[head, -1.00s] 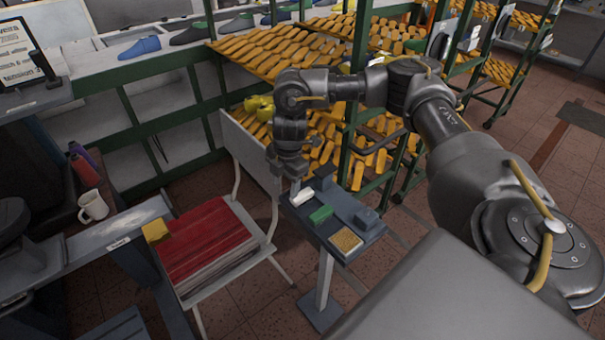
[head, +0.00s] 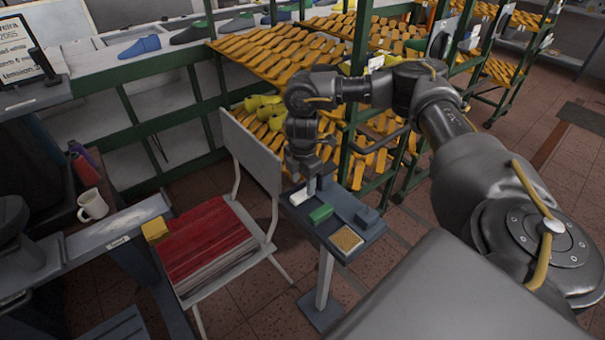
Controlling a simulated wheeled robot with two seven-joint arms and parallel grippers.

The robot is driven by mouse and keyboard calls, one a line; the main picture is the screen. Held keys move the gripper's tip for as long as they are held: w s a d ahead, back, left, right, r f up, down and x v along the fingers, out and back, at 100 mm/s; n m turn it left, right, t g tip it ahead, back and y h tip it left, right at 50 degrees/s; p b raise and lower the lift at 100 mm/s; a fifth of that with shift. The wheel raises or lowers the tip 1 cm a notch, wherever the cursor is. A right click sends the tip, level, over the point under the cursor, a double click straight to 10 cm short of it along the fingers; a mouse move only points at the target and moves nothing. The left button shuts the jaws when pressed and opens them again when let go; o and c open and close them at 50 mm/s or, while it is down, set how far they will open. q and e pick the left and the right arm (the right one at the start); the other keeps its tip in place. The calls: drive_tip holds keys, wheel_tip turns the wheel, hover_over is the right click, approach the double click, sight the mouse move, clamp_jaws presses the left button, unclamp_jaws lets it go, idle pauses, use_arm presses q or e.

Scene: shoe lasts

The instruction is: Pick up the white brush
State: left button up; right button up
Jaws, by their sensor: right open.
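The white brush (head: 299,197) lies on the left part of a small dark stand top (head: 342,216). My right gripper (head: 311,188) points down just to the right of the white brush, close to it and low over the stand. It is open, and nothing shows between its fingers. The gap between fingers and brush is too small to judge. My left gripper is not in view.
A green block (head: 320,214), a dark blue block (head: 367,217) and a tan bristled block (head: 346,240) lie on the same stand. A white chair with a red-topped stack (head: 205,240) stands left. Shelves of yellow lasts (head: 270,57) stand behind.

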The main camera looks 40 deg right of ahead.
sight(302, 193)
wheel_tip(302, 193, down, 5)
drive_tip(key=shift+s+a+f+p, duration=0.1)
drive_tip(key=shift+p, duration=0.45)
drive_tip(key=shift+c, duration=0.3)
drive_tip(key=c, duration=1)
